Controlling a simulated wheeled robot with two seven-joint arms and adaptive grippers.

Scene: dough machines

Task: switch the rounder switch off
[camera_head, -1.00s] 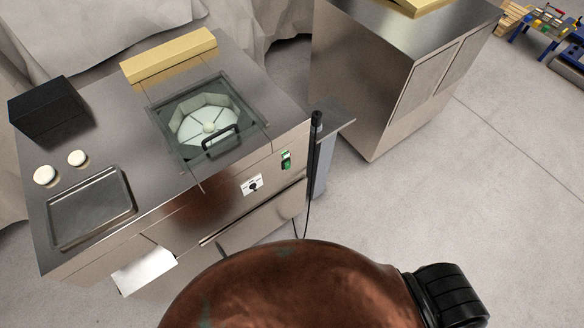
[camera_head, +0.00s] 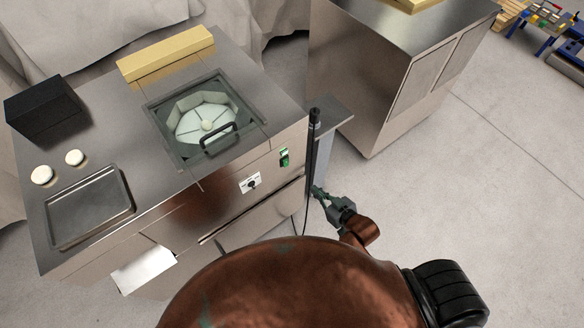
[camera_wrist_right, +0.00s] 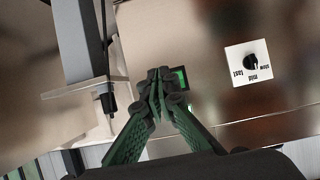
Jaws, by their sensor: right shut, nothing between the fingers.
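The rounder (camera_head: 220,195) is a steel machine with a lidded octagonal chamber (camera_head: 206,118) in its top. Its green switch (camera_head: 284,157) sits high on the front panel, near the right edge. My right gripper (camera_head: 317,190) is shut and empty, to the right of and below the switch in the head view. In the right wrist view the closed fingertips (camera_wrist_right: 160,76) overlap the left side of the switch (camera_wrist_right: 182,78) and hide part of it. I cannot tell whether they touch it. My left gripper is not in view.
A dial (camera_head: 250,183) on a white plate is left of the switch; it also shows in the right wrist view (camera_wrist_right: 250,62). A black upright handle (camera_head: 313,130) stands at the panel's right edge. A steel cabinet (camera_head: 390,80) is behind right. Open floor lies at right.

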